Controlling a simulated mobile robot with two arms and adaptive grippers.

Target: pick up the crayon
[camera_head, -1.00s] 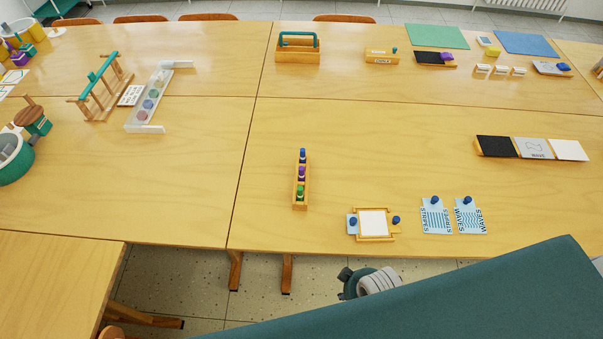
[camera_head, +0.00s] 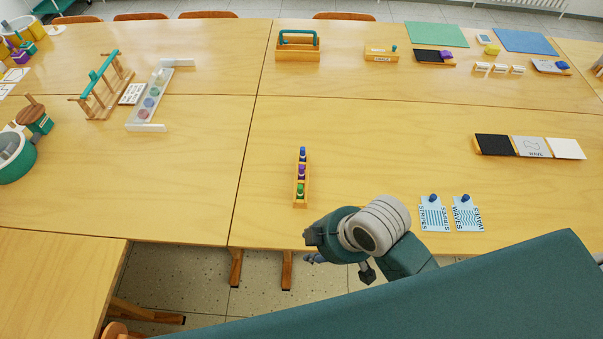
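A narrow wooden holder (camera_head: 301,201) stands on the table near the middle of the view. In a row in it are a blue piece (camera_head: 303,154), a purple piece (camera_head: 302,171) and a green piece (camera_head: 300,190). They may be crayons, but they are too small to tell. My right gripper (camera_head: 337,262) is at the table's front edge, below and right of the holder and apart from it. Its fingers are small and partly hidden by the hand, so its opening is unclear. My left gripper is out of view.
Stripes and waves cards (camera_head: 434,214) with blue knobs lie right of my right arm. A black, grey and white strip (camera_head: 534,146) lies farther right. A teal-handled wooden box (camera_head: 298,53) stands at the back.

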